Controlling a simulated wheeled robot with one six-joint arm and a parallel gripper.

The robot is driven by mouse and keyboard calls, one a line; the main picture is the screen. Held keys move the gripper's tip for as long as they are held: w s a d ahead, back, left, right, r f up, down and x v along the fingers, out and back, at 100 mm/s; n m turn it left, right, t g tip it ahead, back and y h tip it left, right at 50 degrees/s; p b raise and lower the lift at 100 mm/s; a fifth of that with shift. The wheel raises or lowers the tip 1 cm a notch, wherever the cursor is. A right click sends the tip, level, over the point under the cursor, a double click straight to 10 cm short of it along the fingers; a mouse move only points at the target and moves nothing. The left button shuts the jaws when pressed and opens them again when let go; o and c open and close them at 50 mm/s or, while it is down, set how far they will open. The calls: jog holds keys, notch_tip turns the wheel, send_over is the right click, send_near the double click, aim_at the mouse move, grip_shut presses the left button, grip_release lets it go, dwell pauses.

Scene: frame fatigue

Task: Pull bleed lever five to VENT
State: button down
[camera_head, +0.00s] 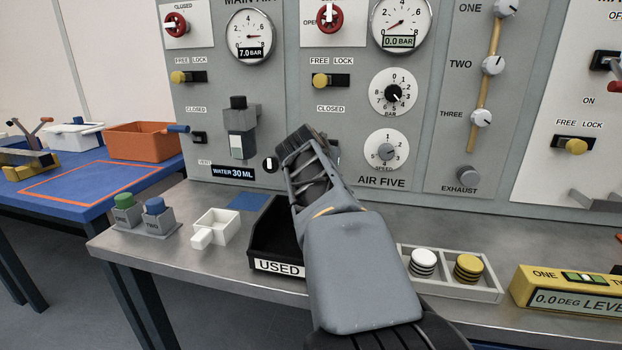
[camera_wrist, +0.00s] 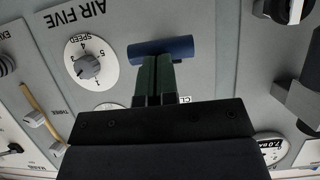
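The AIR FIVE panel (camera_head: 381,181) stands behind my gripper (camera_head: 300,150), with a CLOSED label (camera_head: 331,109) above the fingers. In the wrist view, where the panel is upside down, a blue cylindrical handle (camera_wrist: 160,47) lies crosswise at the tips of my gripper (camera_wrist: 156,62). It appears to be the lever's handle. My two green fingers are close together, with only a thin dark line between them. They look shut, with the tips overlapping or touching the handle's edge. In the head view my gripper hides the handle, its slot and any VENT label there.
A black USED bin (camera_head: 279,265) stands on the bench below my arm. A white tray (camera_head: 486,287) with discs is to the right, and a yellow level (camera_head: 565,291) beyond it. A yellow-knobbed FREE/LOCK slider (camera_head: 322,80) is above my gripper. A speed dial (camera_head: 386,150) is to its right.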

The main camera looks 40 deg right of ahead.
jog(key=shift+w+f+b, duration=0.1)
jog(key=shift+f+b, duration=0.3)
jog(key=shift+f, duration=0.25)
jog(key=shift+r, duration=0.2)
jog(key=shift+r+p, duration=0.5)
jog(key=shift+r, duration=0.1)
